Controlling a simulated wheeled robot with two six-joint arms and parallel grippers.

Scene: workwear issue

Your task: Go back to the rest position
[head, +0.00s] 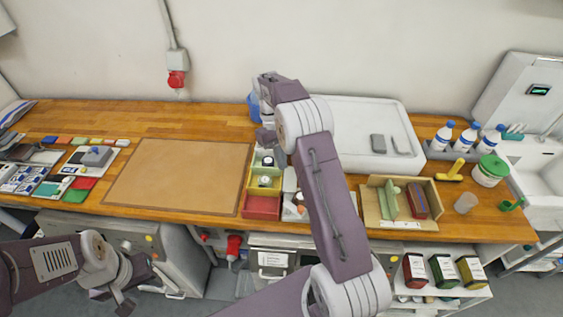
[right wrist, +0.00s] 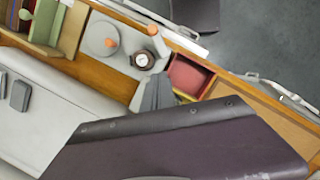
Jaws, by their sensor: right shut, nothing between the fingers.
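My right arm rises across the middle of the head view, and its gripper (head: 266,135) is above the workbench (head: 190,120), near the coloured compartment tray (head: 262,207). In the right wrist view the fingers (right wrist: 157,92) are together and hold nothing, seen over the bench beside the tray's red compartment (right wrist: 190,77). My left gripper (head: 125,303) is low at the left in the head view, in front of the bench and below its top. Its fingers are small and dark, so I cannot tell whether they are open.
A brown mat (head: 175,175) lies clear on the bench. A wooden box (head: 405,222), several bottles (head: 467,137) and a white tub (head: 490,172) stand at the right. Cabinets (head: 165,255) stand under the bench.

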